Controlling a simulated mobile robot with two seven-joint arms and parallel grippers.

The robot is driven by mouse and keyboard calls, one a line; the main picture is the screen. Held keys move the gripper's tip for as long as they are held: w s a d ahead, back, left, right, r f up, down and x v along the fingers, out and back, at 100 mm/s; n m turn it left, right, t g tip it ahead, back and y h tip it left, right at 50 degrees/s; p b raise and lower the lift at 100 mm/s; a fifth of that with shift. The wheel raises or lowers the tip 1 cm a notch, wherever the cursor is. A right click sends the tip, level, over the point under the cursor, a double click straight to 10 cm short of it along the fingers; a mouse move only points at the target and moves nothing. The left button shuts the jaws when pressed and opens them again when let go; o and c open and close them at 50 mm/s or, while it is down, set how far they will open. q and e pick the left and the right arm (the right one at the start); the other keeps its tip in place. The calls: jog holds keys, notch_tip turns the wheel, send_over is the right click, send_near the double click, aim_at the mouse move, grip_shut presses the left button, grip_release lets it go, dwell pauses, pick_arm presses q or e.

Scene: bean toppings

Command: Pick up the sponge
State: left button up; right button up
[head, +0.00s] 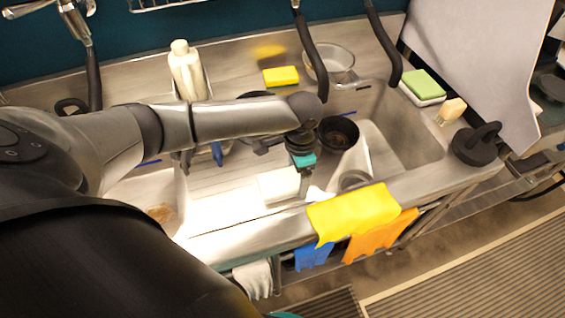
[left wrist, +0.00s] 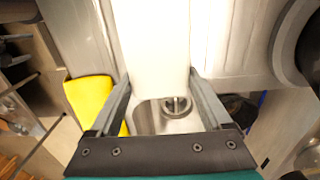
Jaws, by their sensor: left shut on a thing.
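My left gripper (head: 304,188) reaches down over the front of the sink, its fingers pointing down. In the left wrist view its two fingers (left wrist: 160,80) press on the sides of a smooth white thing (left wrist: 160,45), a pale block whose far end runs out of view. In the head view a white block (head: 279,186) shows beside the fingers, partly hidden by them. A yellow sponge (head: 281,76) lies on the back ledge, apart from the gripper. A green-topped sponge (head: 425,83) lies on the right ledge. My right gripper is not in view.
A dark pot (head: 338,134) stands in the sink near my left gripper. A white bottle (head: 187,70) and a metal bowl (head: 332,62) stand behind. A yellow cloth (head: 352,212) and an orange cloth (head: 378,236) hang over the front edge. A brush (head: 453,109) lies at right.

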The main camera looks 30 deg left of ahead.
pick_arm(q)
jog(key=shift+c, duration=0.8)
notch_tip(320, 180, up, 20)
jog(key=p, duration=0.3)
jog(key=s+d+f+n+b, duration=0.3)
jog(key=f+n+b, duration=0.4)
jog(key=b, duration=0.5)
jog(key=shift+s+f+n, duration=0.3)
jog(key=shift+s+n, duration=0.3)
jog(key=shift+s, duration=0.1)
jog(key=shift+a, duration=0.1)
